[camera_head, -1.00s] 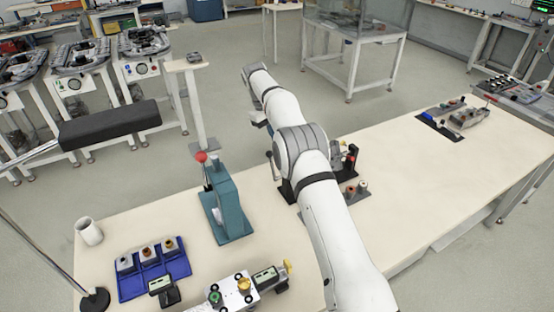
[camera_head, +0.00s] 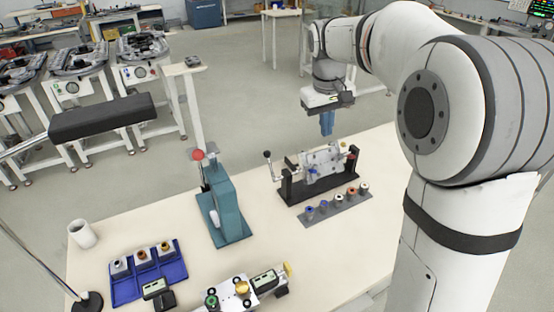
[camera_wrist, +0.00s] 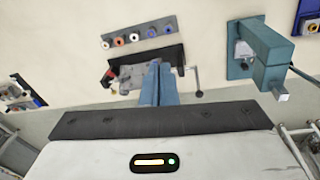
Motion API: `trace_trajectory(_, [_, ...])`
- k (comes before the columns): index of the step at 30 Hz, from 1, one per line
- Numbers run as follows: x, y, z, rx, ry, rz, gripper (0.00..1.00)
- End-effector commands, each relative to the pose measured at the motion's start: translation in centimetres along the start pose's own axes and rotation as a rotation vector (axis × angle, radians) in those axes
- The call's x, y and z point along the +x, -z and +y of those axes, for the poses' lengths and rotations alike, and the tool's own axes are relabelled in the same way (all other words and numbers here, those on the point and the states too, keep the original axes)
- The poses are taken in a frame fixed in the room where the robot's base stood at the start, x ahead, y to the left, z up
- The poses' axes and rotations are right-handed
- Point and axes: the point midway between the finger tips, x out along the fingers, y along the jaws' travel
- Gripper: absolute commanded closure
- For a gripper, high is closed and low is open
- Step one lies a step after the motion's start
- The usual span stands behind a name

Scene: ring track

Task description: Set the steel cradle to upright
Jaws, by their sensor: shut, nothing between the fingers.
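The steel cradle (camera_head: 321,165) is a grey metal plate mounted between the ends of a black stand (camera_head: 318,188). A crank with a dark knob (camera_head: 267,154) is at its left end. The cradle looks tilted, but its exact angle is hard to tell. My gripper (camera_head: 327,130) has blue fingers and is shut and empty, above and behind the stand, apart from it. In the wrist view, my shut fingers (camera_wrist: 157,63) cover part of the cradle (camera_wrist: 132,75), and the crank (camera_wrist: 198,82) shows to their right.
A strip with several bushings (camera_head: 337,207) lies in front of the stand. A teal press (camera_head: 226,200) with a red knob stands to the left. A blue tray (camera_head: 124,289), white cup (camera_head: 82,234) and steel fixture (camera_head: 246,290) are nearer. Bench between press and stand is clear.

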Motion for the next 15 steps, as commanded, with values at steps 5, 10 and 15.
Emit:
trace_trajectory(5, [-0.3, -6.2, -0.1, 0.076, 0.010, 0.049, 1.00])
trace_trajectory(10, [0.3, -12.0, -0.7, 0.147, 0.020, 0.094, 1.00])
trace_trajectory(15, [1.8, -17.6, -1.8, 0.219, 0.030, 0.137, 1.00])
